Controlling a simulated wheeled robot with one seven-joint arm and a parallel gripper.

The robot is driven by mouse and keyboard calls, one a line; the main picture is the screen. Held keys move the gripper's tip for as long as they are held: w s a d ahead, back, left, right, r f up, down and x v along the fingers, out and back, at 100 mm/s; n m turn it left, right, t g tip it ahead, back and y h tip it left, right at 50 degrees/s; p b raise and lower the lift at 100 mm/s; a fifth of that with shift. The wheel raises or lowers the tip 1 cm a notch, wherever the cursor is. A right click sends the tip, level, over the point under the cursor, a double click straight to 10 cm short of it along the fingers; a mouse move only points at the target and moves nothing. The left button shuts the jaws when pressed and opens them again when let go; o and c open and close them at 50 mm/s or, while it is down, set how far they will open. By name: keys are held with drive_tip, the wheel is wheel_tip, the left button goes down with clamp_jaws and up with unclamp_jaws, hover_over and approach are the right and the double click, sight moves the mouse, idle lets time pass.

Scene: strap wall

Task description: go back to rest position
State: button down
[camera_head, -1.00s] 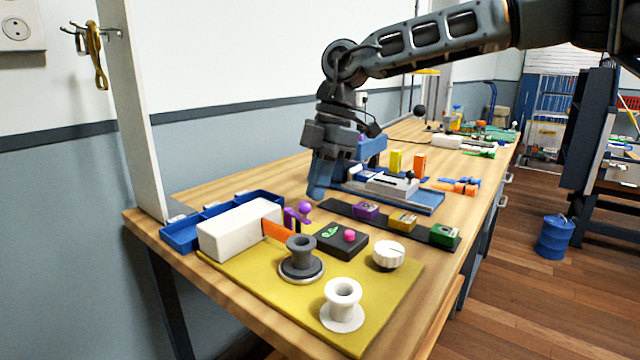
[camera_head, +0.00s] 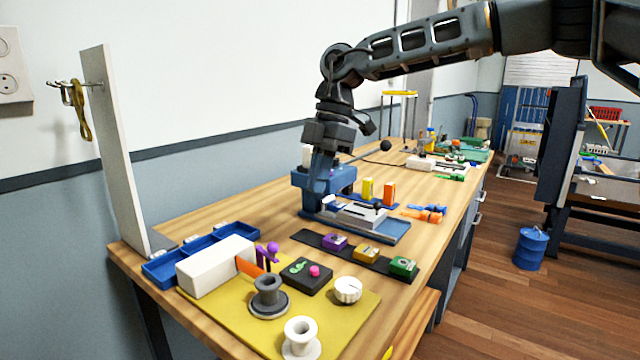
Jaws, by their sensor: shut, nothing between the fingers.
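My gripper (camera_head: 318,196) points down over the wooden workbench (camera_head: 225,222), at the left end of a blue and grey vise-like fixture (camera_head: 385,228). Its fingers are shut with nothing held. The fingertips overlap the blue fixture in the picture, and I cannot tell whether they touch it. My arm reaches in from the upper right.
A yellow mat (camera_head: 220,309) at the near end carries a white box (camera_head: 216,265), a grey spool (camera_head: 268,296) and a white spool (camera_head: 301,338). A blue tray (camera_head: 205,250) lies beside it. A strap (camera_head: 82,120) hangs on the white panel (camera_head: 115,150). A blue drum (camera_head: 530,248) stands on the floor.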

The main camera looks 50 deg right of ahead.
drive_tip(key=shift+s+d+r, duration=0.1)
drive_tip(key=shift+r, duration=0.45)
